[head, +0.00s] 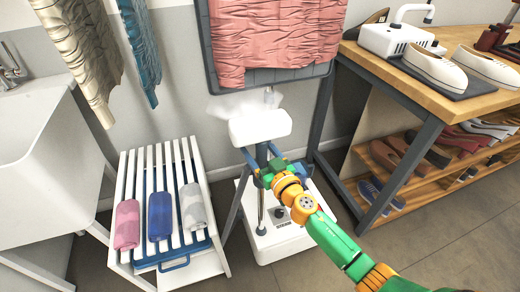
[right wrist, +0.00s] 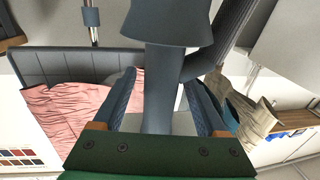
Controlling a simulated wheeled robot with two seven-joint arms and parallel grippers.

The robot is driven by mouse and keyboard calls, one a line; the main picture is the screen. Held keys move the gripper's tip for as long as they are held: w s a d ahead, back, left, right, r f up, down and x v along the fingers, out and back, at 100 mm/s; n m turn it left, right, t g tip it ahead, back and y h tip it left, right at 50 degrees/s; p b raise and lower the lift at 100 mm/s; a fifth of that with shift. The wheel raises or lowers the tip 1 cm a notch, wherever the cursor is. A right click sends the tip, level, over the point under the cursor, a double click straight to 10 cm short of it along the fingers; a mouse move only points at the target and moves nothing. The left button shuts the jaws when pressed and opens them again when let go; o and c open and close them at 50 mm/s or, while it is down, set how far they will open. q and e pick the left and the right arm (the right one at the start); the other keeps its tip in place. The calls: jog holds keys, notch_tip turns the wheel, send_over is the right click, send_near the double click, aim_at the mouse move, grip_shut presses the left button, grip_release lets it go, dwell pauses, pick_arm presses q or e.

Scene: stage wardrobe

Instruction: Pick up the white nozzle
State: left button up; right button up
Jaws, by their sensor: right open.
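The white nozzle (head: 260,126) is a wide, blocky head with pale steam above it, below the hanging pink garment. A dark grey stem (head: 262,155) runs down from it. My right gripper (head: 263,172) is just below the white head, at the stem. In the right wrist view its two fingers (right wrist: 158,100) are open, one on each side of a dark grey stem (right wrist: 161,85), with small gaps visible. A flared dark grey part (right wrist: 168,22) shows beyond them. The white head is not clearly visible in that view. My left gripper is not in view.
A pink garment (head: 285,35) hangs on a grey board behind the nozzle. A white base (head: 270,235) stands on the floor below. A slatted white rack (head: 145,165) with rolled towels is at left. A wooden table (head: 460,85) with white shoes is at right.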

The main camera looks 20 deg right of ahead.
jog(key=shift+w+a+f, duration=0.15)
jog(key=shift+w+f, duration=0.05)
jog(key=shift+w, duration=0.45)
jog(key=shift+s+r, duration=0.1)
grip_shut()
